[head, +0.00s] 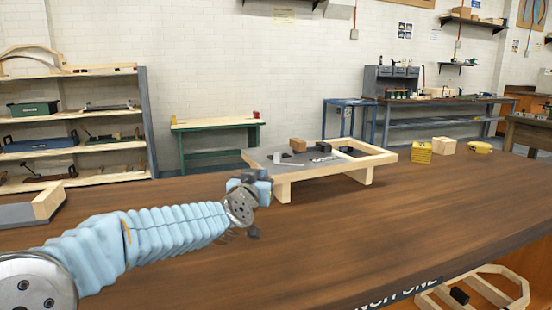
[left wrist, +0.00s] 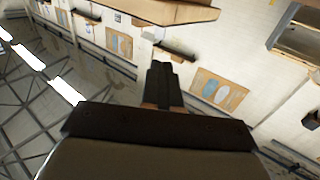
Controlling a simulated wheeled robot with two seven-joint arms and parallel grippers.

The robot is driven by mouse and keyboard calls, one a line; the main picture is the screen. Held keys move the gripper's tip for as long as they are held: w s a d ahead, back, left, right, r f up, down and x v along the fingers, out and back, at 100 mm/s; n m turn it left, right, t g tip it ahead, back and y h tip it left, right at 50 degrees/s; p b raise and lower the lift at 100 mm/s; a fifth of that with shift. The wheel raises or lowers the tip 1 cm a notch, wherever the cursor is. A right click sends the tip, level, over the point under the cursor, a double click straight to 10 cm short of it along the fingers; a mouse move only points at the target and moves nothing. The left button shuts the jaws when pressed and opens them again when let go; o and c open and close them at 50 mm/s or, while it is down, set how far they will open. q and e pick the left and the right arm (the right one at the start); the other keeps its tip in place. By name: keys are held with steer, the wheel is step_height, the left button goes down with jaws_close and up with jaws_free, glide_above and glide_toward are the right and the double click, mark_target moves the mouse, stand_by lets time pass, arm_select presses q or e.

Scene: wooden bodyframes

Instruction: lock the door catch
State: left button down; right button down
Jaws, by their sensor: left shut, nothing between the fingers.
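A low wooden frame (head: 283,177) stands on legs on the brown bench top, with a grey panel and small fittings on it. A brown block (head: 298,145) and small dark and metallic pieces (head: 323,147) sit on the panel. They are too small to tell which is the door catch, or whether it is locked. My left gripper (head: 257,184) is at the near left corner of the frame, in front of it; I cannot tell if it touches. Its fingers (left wrist: 163,85) are shut and empty in the left wrist view. My right gripper is not in view.
The bench top (head: 400,215) is wide and clear at the front and right. Yellow blocks (head: 421,151) and a pale wooden block (head: 444,146) lie beyond the frame's right end. A wooden-edged grey piece (head: 48,203) lies at the left. A pale wooden piece (left wrist: 160,10) shows above the fingers.

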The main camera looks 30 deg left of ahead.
mark_target(276, 157)
arm_select(q)
steer(key=p+x, duration=0.1)
steer(key=x, duration=1.3)
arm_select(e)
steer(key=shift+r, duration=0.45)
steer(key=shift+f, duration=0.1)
